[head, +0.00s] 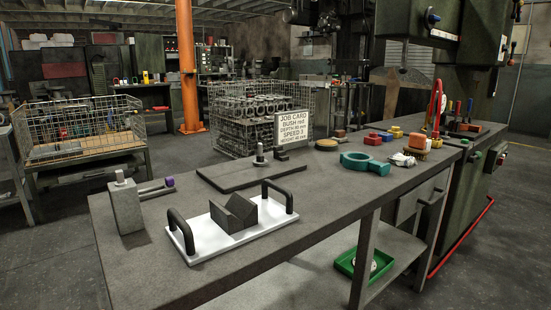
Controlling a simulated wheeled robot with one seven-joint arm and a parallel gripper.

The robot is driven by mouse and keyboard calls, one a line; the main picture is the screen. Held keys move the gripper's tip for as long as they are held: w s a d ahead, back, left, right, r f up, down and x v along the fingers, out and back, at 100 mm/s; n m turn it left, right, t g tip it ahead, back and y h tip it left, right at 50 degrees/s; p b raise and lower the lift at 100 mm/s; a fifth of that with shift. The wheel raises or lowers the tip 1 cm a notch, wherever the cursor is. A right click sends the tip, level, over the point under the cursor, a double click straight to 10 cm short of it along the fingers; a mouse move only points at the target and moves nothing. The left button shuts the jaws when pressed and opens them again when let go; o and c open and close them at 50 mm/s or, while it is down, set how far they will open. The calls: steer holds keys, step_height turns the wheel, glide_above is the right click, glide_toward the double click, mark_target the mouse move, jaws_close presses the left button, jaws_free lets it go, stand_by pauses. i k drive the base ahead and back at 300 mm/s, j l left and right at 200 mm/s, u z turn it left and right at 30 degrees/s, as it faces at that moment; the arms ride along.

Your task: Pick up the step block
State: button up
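No block with clearly visible steps can be singled out. A dark grey block with a notched, angled top (235,213) sits on a white tray (205,252) with two black handles, near the bench front. A small dark block (281,153) sits at the back of a flat dark plate (232,178), beside an upright bolt (260,155). A tall grey block (126,209) with a stud on top stands at the bench's left end. I cannot tell which is the step block. My gripper is not in view.
The bench (330,205) also holds a job card (293,127), a teal ring clamp (365,162), a purple-ended bar (157,188), red blocks and a white rag (402,159). Bare bench top lies right of the tray. A green tray (347,266) is on the lower shelf.

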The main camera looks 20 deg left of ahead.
mark_target(279, 154)
steer(key=k+u, duration=0.1)
steer(key=u, duration=1)
